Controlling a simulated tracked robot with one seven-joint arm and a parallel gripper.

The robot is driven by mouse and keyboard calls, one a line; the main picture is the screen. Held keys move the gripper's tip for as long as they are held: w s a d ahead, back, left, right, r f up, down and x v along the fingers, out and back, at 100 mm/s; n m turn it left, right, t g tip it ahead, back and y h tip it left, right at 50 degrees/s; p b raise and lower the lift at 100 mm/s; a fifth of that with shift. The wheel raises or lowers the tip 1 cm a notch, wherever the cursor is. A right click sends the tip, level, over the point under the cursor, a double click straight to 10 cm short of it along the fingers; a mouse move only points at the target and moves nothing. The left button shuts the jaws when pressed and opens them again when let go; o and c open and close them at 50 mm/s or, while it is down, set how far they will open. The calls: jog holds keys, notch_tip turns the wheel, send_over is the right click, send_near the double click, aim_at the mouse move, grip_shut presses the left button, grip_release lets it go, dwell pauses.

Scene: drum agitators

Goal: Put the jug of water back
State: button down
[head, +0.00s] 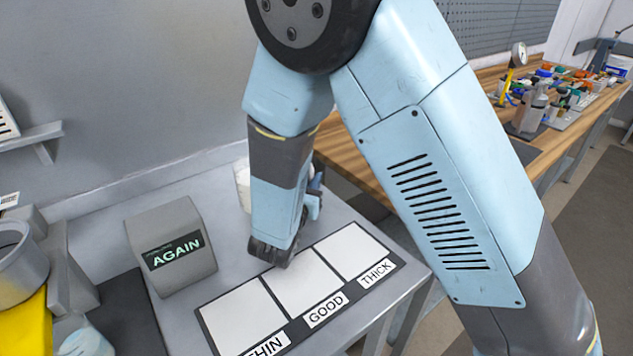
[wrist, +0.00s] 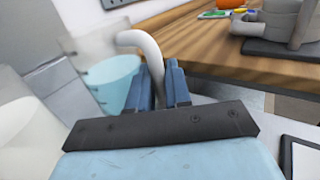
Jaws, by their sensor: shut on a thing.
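The jug of water (wrist: 112,78) is a clear, tilted-looking vessel with pale blue water, left of my fingers in the wrist view. Its thick whitish handle (wrist: 148,52) curves toward my gripper (wrist: 161,88). The two blue fingers are shut on that handle. In the head view my arm hides most of the gripper and the held jug. A whitish vessel (head: 243,184) shows partly behind my arm there; I cannot tell whether it is the jug. I cannot tell whether the jug touches the bench.
A grey box (head: 172,247) reads "AGAIN". A mat (head: 293,319) has three blank squares labelled THIN, GOOD and THICK. A clear vessel (head: 84,342) and a metal pot (head: 15,265) stand at left. A pale vessel (wrist: 25,140) is close in the wrist view. A wooden bench (head: 345,150) lies behind.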

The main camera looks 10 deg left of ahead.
jog(key=c, duration=1.1)
grip_release()
jog(key=shift+o, duration=0.2)
jog(key=shift+s, duration=0.1)
jog(key=s, duration=0.4)
jog(key=s+a, duration=0.1)
jog(key=s, duration=0.6)
jog(key=shift+s+a+f, duration=0.1)
jog(key=shift+s+a, duration=0.05)
jog(key=shift+s, duration=0.25)
